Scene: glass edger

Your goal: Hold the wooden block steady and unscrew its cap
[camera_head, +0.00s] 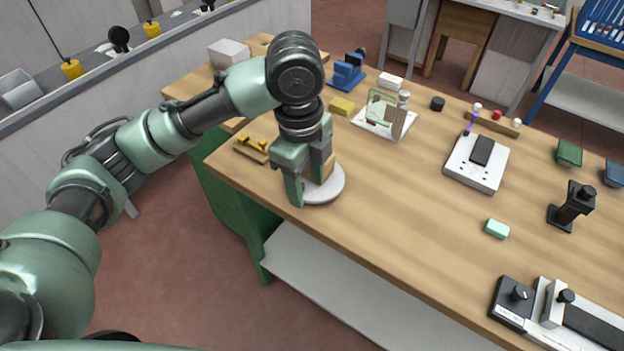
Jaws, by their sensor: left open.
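My left gripper (309,184) points down at the table's near left edge, over a white round disc (333,189). Its jaws are open. A tan wooden block (331,168) stands on the disc, mostly hidden behind the fingers. One finger is on the near left side of the block, the other close to its right side. I cannot tell whether either finger touches it. The cap is not visible, with the gripper covering the block's top. My right gripper is out of view.
The wooden table (400,220) is clear to the right of the disc. A wooden holder with yellow pieces (256,148) lies to its left. Behind are a yellow block (342,106) and a white plate (372,128) with upright pieces. A white device (476,164) and a mint block (496,229) lie right.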

